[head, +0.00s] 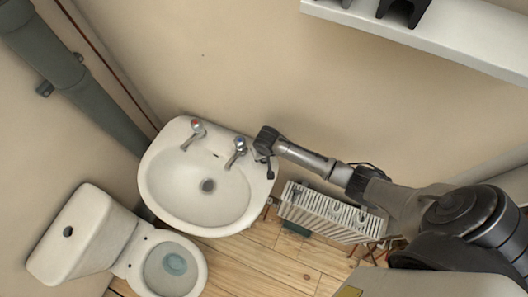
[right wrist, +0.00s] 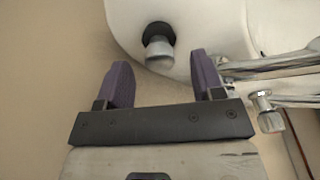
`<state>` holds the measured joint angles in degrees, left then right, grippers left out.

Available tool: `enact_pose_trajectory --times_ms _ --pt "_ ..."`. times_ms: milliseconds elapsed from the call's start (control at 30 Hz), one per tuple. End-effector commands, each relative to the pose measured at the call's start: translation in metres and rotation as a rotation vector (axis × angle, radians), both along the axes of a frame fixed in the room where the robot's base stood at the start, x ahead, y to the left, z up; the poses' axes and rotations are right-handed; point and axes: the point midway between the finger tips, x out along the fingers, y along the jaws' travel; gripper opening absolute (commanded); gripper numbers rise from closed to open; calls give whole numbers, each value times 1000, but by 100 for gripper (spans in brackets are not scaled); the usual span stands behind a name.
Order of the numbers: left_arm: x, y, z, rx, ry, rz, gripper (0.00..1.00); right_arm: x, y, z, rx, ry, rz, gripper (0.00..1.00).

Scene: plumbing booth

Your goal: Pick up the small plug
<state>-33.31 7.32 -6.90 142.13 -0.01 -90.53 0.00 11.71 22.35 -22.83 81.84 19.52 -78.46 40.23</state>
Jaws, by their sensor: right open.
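What looks like the small plug (right wrist: 159,45), a dark ring with a pale grey cylindrical end, shows in the right wrist view at the edge of the white washbasin (right wrist: 200,15). My right gripper (right wrist: 160,72) is open, its two purple fingers apart and nothing between them. The plug lies just beyond the fingertips, roughly in line with the gap. In the head view my right gripper (head: 265,158) is at the right back corner of the washbasin (head: 165,210), and I cannot make out the plug there. My left gripper is not in view.
Two taps stand on the basin's back ledge; the right one (head: 236,150) is close to my right gripper. A white radiator (head: 330,212) is to the right of the basin. A toilet (head: 95,235) stands at lower left. A shelf (head: 430,38) is at upper right.

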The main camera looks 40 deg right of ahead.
Motion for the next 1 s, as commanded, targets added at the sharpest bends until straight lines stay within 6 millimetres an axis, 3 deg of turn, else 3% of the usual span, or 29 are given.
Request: enact_pose_trajectory --times_ms 200,500,1000 --pt "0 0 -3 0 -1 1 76 3 -2 -19 -1 -1 -1 62" --pt "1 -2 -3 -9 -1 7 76 3 -2 -21 -1 -2 0 61" --pt "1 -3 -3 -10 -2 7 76 3 -2 -21 -1 -1 0 13"
